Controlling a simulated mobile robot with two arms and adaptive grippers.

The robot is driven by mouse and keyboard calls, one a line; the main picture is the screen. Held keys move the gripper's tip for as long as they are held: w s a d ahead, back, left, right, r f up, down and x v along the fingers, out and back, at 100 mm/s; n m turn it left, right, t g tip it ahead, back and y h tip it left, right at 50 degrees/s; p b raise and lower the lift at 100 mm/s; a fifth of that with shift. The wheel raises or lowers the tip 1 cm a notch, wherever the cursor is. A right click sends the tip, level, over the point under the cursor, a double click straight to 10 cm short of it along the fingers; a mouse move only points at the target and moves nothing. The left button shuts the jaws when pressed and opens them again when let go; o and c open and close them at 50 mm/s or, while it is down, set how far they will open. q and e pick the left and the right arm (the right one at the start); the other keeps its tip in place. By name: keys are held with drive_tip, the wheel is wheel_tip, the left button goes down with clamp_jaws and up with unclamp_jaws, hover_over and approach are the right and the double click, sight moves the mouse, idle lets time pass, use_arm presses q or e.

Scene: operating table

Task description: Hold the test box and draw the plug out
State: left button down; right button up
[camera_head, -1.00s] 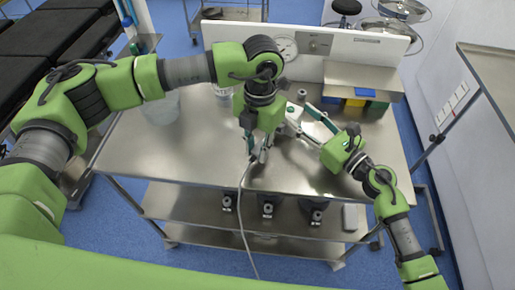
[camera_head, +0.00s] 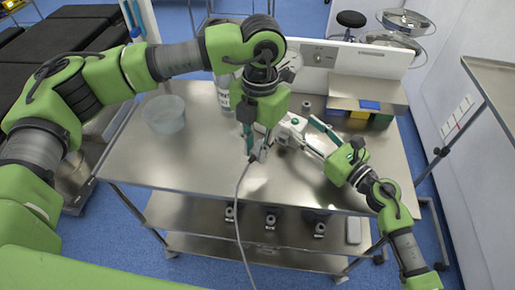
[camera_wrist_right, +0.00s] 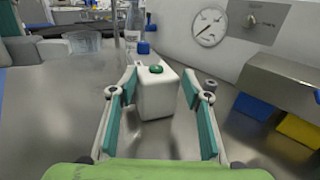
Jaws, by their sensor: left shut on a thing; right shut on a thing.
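The white test box (camera_wrist_right: 157,97) with a green button on top stands on the steel table between the fingers of my right gripper (camera_wrist_right: 160,90). In the head view the box (camera_head: 292,125) is partly covered by my left gripper. My right gripper (camera_head: 302,136) comes from the right, shut on the box. My left gripper (camera_head: 256,150) points down, just left of and in front of the box, shut on the plug, which is mostly hidden by the fingers. A grey cable (camera_head: 239,200) hangs from it over the table's front edge.
A clear basin (camera_head: 164,114) and a bottle (camera_head: 222,95) stand at the back left. A white panel with a gauge (camera_wrist_right: 208,28) is behind. A steel shelf over blue, yellow and green bins (camera_head: 358,115) is at the back right. The front left of the table (camera_head: 185,165) is bare.

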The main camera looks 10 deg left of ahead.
drive_tip(key=o, duration=1.5)
drive_tip(key=shift+c, duration=0.2)
drive_tip(key=shift+s+d, duration=0.25)
drive_tip(key=shift+d, duration=0.05)
drive_tip(key=v, duration=1.1)
drive_tip(key=shift+s+r, duration=0.1)
